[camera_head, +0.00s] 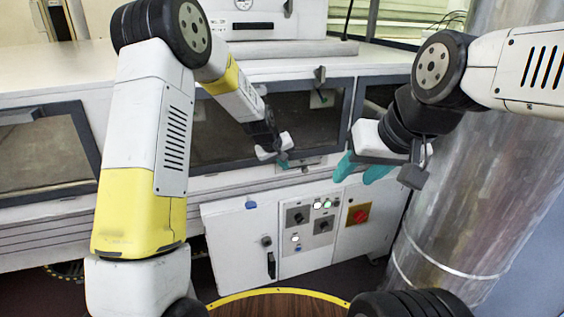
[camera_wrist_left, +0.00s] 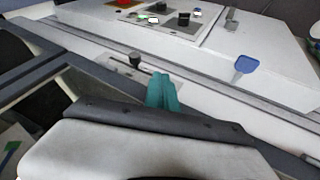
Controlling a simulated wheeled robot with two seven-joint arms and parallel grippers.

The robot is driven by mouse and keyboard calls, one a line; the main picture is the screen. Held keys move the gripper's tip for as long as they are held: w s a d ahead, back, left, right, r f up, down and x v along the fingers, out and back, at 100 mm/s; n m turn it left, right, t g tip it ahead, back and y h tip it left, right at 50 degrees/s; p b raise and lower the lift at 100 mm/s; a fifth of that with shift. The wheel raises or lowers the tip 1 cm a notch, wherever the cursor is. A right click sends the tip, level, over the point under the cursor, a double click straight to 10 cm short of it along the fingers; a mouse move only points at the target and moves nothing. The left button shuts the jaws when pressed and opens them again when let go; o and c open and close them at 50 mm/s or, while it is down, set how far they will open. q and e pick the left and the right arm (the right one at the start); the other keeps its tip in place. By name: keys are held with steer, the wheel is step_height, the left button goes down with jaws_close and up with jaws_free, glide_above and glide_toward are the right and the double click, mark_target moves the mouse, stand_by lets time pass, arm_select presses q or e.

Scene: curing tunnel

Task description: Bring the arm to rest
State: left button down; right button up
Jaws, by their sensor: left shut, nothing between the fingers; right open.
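My left arm comes in from the left of the head view, reaching across the front of the machine. My left gripper (camera_head: 284,163) hangs in front of the machine's windows, above the control panel (camera_head: 308,228). Its teal fingers (camera_wrist_left: 163,93) are together and empty in the left wrist view, apart from the surfaces behind as far as I can tell. My right gripper (camera_head: 362,171) is to the right of it, in front of the machine near the metal column. Its teal fingers are spread and nothing shows between them.
The white machine (camera_head: 235,224) has dark framed windows (camera_head: 310,128). Its panel carries black switches, lit buttons and a red knob (camera_head: 361,214) on yellow. A blue tab (camera_wrist_left: 246,64) shows in the left wrist view. A large metal column (camera_head: 463,215) stands close at the right.

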arm_select(q)
steer(key=s+a+r+m, duration=0.1)
steer(key=s+a+r, duration=0.2)
steer(key=s+r, duration=0.3)
steer(key=s+a+r+y, duration=0.1)
steer(key=s+a+r, duration=0.3)
steer(key=s+r, duration=0.25)
steer(key=s+a+r+m, duration=0.1)
steer(key=s+a+r, duration=0.2)
steer(key=s+r, duration=0.3)
steer(key=s+a, duration=0.2)
steer(key=s, duration=0.6)
steer(key=s+a+r+m, duration=0.1)
steer(key=s+a, duration=0.2)
steer(key=s, duration=0.6)
steer(key=shift+s+y, duration=0.3)
steer(key=shift+r, duration=0.15)
steer(key=shift+a, duration=0.75)
stand_by(2.9)
